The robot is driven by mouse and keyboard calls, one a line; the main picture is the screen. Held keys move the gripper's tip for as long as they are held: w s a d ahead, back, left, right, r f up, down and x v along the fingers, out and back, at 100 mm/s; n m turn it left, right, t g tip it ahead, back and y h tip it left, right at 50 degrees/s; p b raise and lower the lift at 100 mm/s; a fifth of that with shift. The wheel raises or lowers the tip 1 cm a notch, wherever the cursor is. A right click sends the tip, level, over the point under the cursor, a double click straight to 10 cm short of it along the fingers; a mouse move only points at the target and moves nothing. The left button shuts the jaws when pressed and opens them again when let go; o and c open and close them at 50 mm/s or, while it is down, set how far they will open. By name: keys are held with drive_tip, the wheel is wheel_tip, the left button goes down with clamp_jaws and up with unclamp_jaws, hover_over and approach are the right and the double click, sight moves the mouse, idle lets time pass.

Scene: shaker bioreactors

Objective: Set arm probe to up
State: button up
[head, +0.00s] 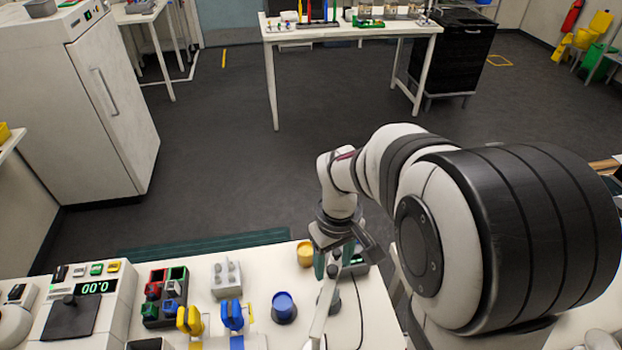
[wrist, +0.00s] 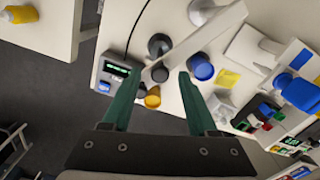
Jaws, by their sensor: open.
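A pale bar-shaped arm, which looks like the arm probe (head: 325,308), stands near the right end of the front bench. In the wrist view, the pale bar (wrist: 152,84) runs slantwise between my fingers, with dark round parts beside it. I cannot tell whether it is up or down. My gripper (head: 333,262) points down over it, and its green fingers also show in the wrist view (wrist: 160,76). The fingers are apart, and neither clearly touches the bar. A small grey meter with a lit green display (wrist: 117,70) sits beside it; my gripper partly hides it in the head view.
A yellow cup (head: 305,254) and a blue cup (head: 284,306) stand close to the probe. Blue and yellow clamp-like items (head: 231,315), a rack of coloured blocks (head: 165,300) and a scale (head: 80,308) lie farther left. A dark cable (wrist: 139,22) runs near the meter.

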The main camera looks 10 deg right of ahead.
drive_tip(key=shift+f, duration=0.3)
clamp_jaws()
idle(1.3)
